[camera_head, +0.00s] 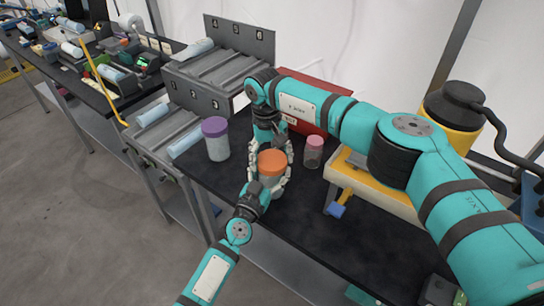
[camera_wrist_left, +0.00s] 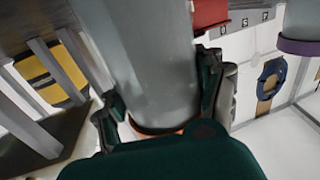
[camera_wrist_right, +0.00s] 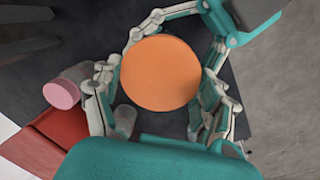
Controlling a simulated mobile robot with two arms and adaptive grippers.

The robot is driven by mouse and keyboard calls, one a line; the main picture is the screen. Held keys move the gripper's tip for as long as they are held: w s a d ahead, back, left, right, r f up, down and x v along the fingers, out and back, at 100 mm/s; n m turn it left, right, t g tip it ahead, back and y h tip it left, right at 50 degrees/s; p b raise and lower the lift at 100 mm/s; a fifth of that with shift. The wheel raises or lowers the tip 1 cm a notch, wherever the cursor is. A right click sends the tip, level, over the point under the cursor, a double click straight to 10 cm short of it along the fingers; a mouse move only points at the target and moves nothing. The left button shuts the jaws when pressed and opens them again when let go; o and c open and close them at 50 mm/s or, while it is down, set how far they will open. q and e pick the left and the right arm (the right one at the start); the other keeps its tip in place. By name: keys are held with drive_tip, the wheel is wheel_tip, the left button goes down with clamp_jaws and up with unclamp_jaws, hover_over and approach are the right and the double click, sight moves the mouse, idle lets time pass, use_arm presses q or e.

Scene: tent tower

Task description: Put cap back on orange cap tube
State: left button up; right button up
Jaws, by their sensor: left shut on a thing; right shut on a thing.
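The orange cap tube, a clear grey-walled tube (camera_wrist_left: 160,60), stands upright above the black table. Its orange cap (camera_head: 272,160) sits at the tube's top, and its flat round face fills the middle of the right wrist view (camera_wrist_right: 160,73). My left gripper (camera_head: 262,188) is shut on the tube from the near side, with one finger on each side in the left wrist view. My right gripper (camera_head: 274,152) reaches down from above, its fingers shut around the cap. In the left wrist view the orange rim meets the tube wall; whether it is fully seated I cannot tell.
A purple-capped tube (camera_head: 216,140) stands to the left and a smaller pink-capped tube (camera_head: 313,152) to the right, both close to my grippers. A red box (camera_head: 320,90) and a grey roller rack (camera_head: 205,75) are behind.

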use_arm(q)
drive_tip(key=shift+r, duration=0.15)
use_arm(e)
drive_tip(key=shift+d+f, duration=0.25)
drive_tip(key=shift+f, duration=0.25)
use_arm(q)
drive_tip(key=shift+d, duration=0.1)
use_arm(e)
drive_tip(key=o, duration=0.7)
drive_tip(key=shift+o, duration=0.2)
drive_tip(key=shift+a, duration=0.1)
drive_tip(key=shift+a+r, duration=0.1)
drive_tip(key=shift+r, duration=0.1)
drive_tip(key=shift+r, duration=0.25)
drive_tip(key=shift+a+r, duration=0.2)
drive_tip(key=shift+r, duration=1.6)
drive_tip(key=c, duration=1.5)
drive_tip(key=shift+o, duration=0.2)
drive_tip(key=shift+f, duration=0.25)
